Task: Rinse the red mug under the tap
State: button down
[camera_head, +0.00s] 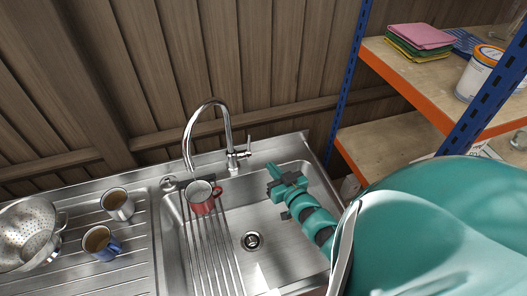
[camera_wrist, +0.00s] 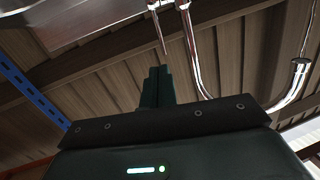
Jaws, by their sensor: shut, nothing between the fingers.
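The red mug (camera_head: 201,201) stands upright on the wire rack (camera_head: 212,250) in the left part of the sink, below the spout of the chrome tap (camera_head: 190,130). Its pale inside faces up. My gripper (camera_head: 274,172) is over the sink, to the right of the mug and just right of and below the tap's side lever (camera_head: 240,154). In the wrist view its fingers (camera_wrist: 157,75) are together and empty, with the chrome pipe (camera_wrist: 292,95) of the tap to the right.
A grey mug (camera_head: 118,206), a blue mug (camera_head: 100,243) and a steel colander (camera_head: 25,235) are on the drainboard at the left. A shelf (camera_head: 400,72) with folded cloths (camera_head: 418,38) and a tub (camera_head: 480,75) stands at the right. A wooden wall is behind the tap.

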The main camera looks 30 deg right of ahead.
jog(key=s+d+t+h, duration=0.1)
jog(key=d+h, duration=0.1)
jog(key=d, duration=0.1)
jog(key=n+t+y+p, duration=0.1)
jog(key=n+y+p, duration=0.1)
jog(key=n, duration=1.7)
send_near(248, 146)
jog(key=w+r, duration=0.4)
jog(key=w, duration=0.2)
jog(key=shift+w+d, duration=0.2)
jog(key=shift+d, duration=0.15)
